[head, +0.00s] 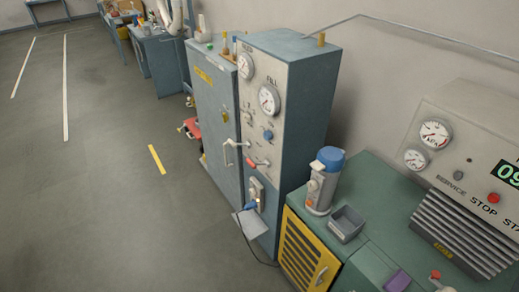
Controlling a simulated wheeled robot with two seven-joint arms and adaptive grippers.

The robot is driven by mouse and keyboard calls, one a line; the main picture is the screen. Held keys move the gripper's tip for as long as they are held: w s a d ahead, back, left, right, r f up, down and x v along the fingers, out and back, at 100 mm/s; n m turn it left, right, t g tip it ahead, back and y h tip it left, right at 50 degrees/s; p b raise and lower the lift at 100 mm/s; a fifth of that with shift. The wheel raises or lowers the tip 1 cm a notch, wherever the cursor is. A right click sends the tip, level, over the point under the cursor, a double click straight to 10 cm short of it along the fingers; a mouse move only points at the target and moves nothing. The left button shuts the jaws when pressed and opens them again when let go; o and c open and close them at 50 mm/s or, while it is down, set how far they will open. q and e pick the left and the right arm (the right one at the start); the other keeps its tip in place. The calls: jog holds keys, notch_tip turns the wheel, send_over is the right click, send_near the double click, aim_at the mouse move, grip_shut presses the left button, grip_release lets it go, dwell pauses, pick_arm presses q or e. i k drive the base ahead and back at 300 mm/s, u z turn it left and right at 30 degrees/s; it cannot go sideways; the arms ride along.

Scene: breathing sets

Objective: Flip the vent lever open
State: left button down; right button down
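A grey fill panel (283,102) with two dials stands on the front of a tall blue-grey cabinet. A small lever with a red grip (257,163) sits low on this panel; it lies roughly sideways with a slight tilt. Its label is too small to read, so I cannot tell for sure that it is the vent lever. A blue knob (268,135) is above it. A blue-handled fitting (250,206) is below it. Neither of my grippers shows in the head view.
A cabinet door with a pale handle (229,153) is left of the panel. A green-topped bench (368,190) to the right holds a blue-capped canister (323,180) and a grey bin (346,224). A cable hangs below the panel. The floor (110,200) at left is clear.

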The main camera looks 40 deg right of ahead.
aim_at(251, 163)
jog(key=z, duration=0.65)
jog(key=i, duration=0.9)
jog(key=z, duration=0.6)
